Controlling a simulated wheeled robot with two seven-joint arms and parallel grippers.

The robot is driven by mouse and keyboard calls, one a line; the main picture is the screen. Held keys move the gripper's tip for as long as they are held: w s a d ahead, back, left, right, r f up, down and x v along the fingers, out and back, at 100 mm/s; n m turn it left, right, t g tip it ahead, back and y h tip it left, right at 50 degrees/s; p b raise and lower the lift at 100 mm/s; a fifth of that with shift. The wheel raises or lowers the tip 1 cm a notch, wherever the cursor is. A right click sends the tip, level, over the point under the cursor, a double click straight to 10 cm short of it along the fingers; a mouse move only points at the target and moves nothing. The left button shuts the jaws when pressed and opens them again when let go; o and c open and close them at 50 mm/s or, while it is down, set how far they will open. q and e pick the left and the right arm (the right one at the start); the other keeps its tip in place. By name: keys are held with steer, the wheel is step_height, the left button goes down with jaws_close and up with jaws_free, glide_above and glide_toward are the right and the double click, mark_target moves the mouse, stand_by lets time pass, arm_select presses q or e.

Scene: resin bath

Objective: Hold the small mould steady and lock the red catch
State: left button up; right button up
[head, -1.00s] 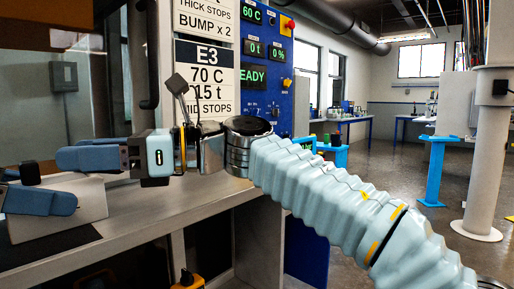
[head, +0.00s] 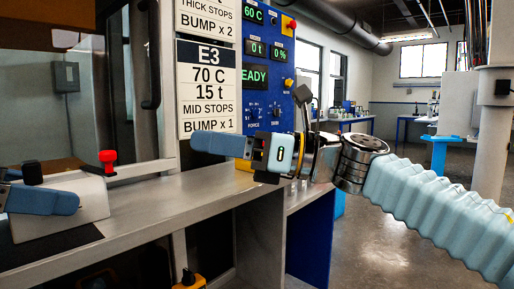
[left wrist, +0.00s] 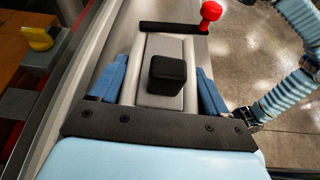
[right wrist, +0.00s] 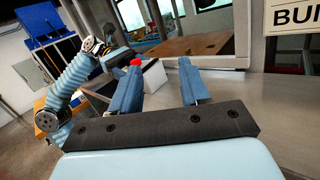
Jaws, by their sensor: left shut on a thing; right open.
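The small mould (head: 92,198) is a pale box on a dark mat at the bench's left end, with a black knob (left wrist: 168,72) on top. My left gripper (head: 58,192) is shut on it, one finger along each side in the left wrist view. The red catch (head: 107,158) has a red ball on a dark stem at the mould's far end. In the left wrist view a black bar (left wrist: 172,27) crosses that end, with the red ball at its right. My right gripper (head: 200,143) is open and empty above the bench, to the right of the mould and apart from it.
The grey bench top (head: 165,205) is clear between the mould and my right gripper. A glazed press enclosure stands behind, with a black handle (head: 149,55). A blue control panel (head: 262,90) and a printed sign (head: 208,80) stand behind my right gripper.

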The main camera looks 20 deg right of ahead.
steer(key=w+d+f+m+t+h, duration=0.2)
steer(key=w+d+m+t, duration=0.3)
steer(key=d, duration=0.5)
steer(key=w+d+f+m+t+h, duration=0.1)
steer(key=w+d+m+t+h, duration=0.2)
steer(key=w+d+m+t, duration=0.3)
steer(key=d+m+t, duration=0.2)
steer(key=d+m, duration=0.1)
steer(key=d, duration=0.1)
steer(key=shift+w+d+f+m+h, duration=0.25)
steer(key=shift+d+f+m+h, duration=0.05)
steer(key=shift+f+m+h, duration=0.1)
steer(key=n+g+y, duration=0.4)
steer(key=n+g, duration=0.8)
steer(key=n, duration=0.3)
glide_toward(114, 153)
steer(key=shift+n+g, duration=0.3)
steer(key=shift+n, duration=0.1)
steer(key=x, duration=1.2)
steer(key=shift+w+r, duration=0.15)
steer(key=shift+w+a, duration=0.15)
steer(key=shift+a, duration=0.15)
steer(key=shift+c, duration=0.5)
